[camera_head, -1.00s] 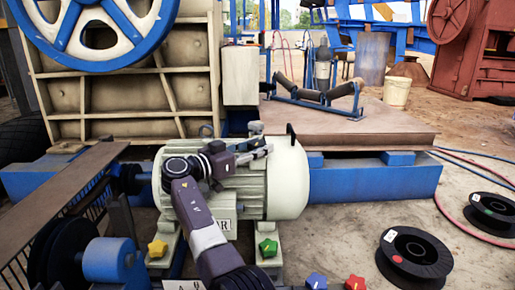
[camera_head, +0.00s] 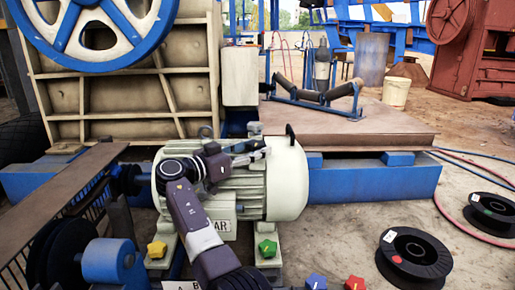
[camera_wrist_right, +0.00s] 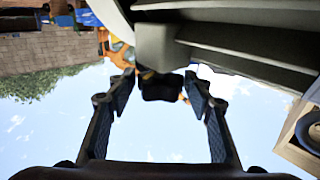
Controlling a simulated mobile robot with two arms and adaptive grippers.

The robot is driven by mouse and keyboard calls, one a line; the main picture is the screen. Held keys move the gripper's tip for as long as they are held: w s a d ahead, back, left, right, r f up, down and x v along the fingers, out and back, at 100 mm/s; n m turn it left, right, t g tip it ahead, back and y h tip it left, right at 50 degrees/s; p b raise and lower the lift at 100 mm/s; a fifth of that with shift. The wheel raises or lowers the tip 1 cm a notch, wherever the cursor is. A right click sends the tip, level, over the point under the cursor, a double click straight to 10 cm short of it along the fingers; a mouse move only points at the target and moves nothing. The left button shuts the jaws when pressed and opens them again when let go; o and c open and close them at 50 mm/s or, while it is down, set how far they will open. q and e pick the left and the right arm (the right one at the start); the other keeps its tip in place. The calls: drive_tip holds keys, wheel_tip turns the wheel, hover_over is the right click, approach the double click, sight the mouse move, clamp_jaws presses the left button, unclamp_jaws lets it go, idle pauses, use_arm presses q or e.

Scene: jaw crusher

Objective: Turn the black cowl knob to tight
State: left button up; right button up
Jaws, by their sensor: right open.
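The black cowl knob (camera_head: 290,133) stands up at the top right of the pale green motor (camera_head: 288,180) in the head view. In the right wrist view, a black piece that looks like the knob (camera_wrist_right: 160,87) shows between the two fingertips. My right gripper (camera_head: 262,152) is over the motor's ribbed top, a little left of the knob in the head view. In the wrist view the right gripper (camera_wrist_right: 160,92) is open, with a finger on each side of the black piece. Contact cannot be told. My left gripper is not in view.
Yellow (camera_head: 157,249), green (camera_head: 267,248), blue (camera_head: 316,281) and red (camera_head: 354,283) star knobs are low in front. A belt guard (camera_head: 60,185) and pulleys lie left. Black spools (camera_head: 413,257) lie on the ground at right. The jaw crusher (camera_head: 120,90) rises behind.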

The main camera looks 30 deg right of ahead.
drive_tip(key=s+a, duration=0.1)
drive_tip(key=a, duration=0.9)
drive_tip(key=shift+s+a, duration=0.25)
drive_tip(key=shift+a, duration=0.1)
